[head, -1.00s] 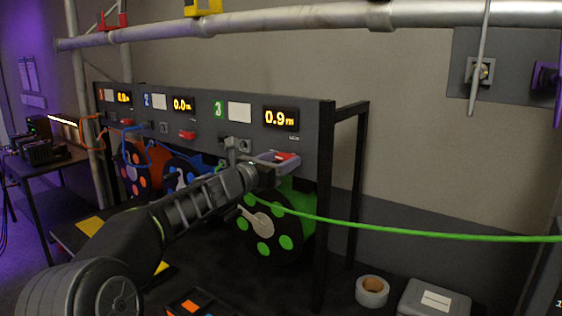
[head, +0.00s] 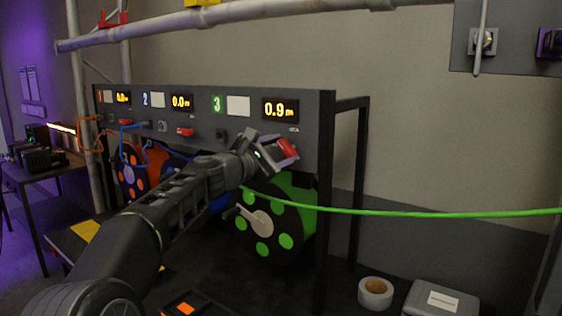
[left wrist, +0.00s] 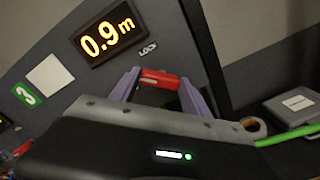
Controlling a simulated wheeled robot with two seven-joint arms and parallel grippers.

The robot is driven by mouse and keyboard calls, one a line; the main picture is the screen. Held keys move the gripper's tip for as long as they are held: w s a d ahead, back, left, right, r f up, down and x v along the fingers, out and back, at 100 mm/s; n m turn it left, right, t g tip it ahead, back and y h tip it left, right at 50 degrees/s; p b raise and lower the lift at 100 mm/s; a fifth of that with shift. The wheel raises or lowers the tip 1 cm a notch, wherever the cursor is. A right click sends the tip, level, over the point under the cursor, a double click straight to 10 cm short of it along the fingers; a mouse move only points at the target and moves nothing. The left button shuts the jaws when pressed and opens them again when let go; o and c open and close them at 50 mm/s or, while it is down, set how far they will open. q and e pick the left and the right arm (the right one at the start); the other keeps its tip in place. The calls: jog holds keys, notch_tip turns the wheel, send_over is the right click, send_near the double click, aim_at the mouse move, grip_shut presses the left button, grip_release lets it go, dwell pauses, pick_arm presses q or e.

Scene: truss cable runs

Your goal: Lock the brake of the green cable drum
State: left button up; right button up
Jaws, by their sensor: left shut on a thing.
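The green cable drum (head: 286,241), black with green spots and a pale crank, sits in the rack under the number 3 panel. Its red brake lever (head: 288,147) is on the panel below the 0.9 m display (head: 280,108). My left gripper (head: 280,152) is shut on this lever, tilted in the head view. In the left wrist view the purple fingers (left wrist: 159,84) stand on both sides of the red lever (left wrist: 160,78), below the word LOCK. The lever's base is hidden by the gripper. My right gripper is not in view.
The taut green cable (head: 420,212) runs right from the drum, in front of the rack post (head: 326,210). Blue and orange drums (head: 140,172) stand to the left. A tape roll (head: 376,292) and a grey box (head: 440,299) lie low at right.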

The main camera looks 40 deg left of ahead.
pick_arm(q)
jog(key=m+b, duration=0.3)
jog(key=m, duration=0.2)
jog(key=shift+d+f+m+b, duration=0.2)
jog(key=shift+m+b, duration=0.1)
jog(key=shift+b, duration=0.1)
jog(key=shift+r+m+b, duration=0.1)
jog(key=shift+m+b, duration=1.1)
jog(key=shift+m, duration=0.9)
jog(key=o, duration=1.4)
jog(key=shift+r, duration=0.1)
jog(key=shift+s, duration=0.1)
